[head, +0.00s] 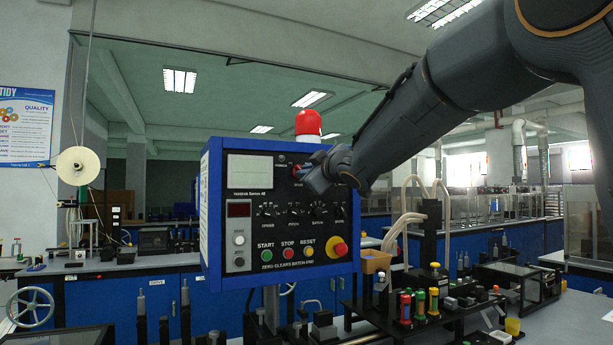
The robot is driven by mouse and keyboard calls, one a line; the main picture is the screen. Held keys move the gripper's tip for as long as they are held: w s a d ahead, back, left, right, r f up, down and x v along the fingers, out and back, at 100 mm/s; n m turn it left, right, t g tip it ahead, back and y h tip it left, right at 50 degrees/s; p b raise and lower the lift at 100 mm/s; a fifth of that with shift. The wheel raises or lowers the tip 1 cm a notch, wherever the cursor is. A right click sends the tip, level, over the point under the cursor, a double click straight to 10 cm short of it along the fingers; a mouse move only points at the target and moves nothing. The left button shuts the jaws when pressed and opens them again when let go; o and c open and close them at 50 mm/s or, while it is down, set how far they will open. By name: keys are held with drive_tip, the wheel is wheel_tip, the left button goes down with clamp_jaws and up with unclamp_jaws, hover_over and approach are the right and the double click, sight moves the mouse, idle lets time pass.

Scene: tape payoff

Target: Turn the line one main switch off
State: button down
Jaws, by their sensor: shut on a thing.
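A blue control panel (212,215) with a black face stands in the middle of the head view. My gripper (304,174) is at the upper right of that face, its jaws closed on a switch there. The gripper hides most of this switch, so its handle position and label cannot be made out. A little red shows beside the jaws. I take it for the main switch from its place on the panel.
Below are a row of knobs, the green start button (266,255), red stop button (288,254), yellow reset button (307,251) and a red emergency knob (339,249). A red beacon (308,125) tops the panel. A cluttered bench (567,320) lies at the lower right.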

drive_tip(key=shift+n, duration=0.3)
drive_tip(key=c, duration=1.8)
unclamp_jaws()
drive_tip(key=shift+c, duration=0.2)
drive_tip(key=shift+s, duration=0.1)
drive_tip(key=v, duration=0.7)
drive_tip(key=shift+s+b, duration=0.3)
drive_tip(key=shift+b, duration=0.15)
drive_tip(key=shift+d, duration=0.2)
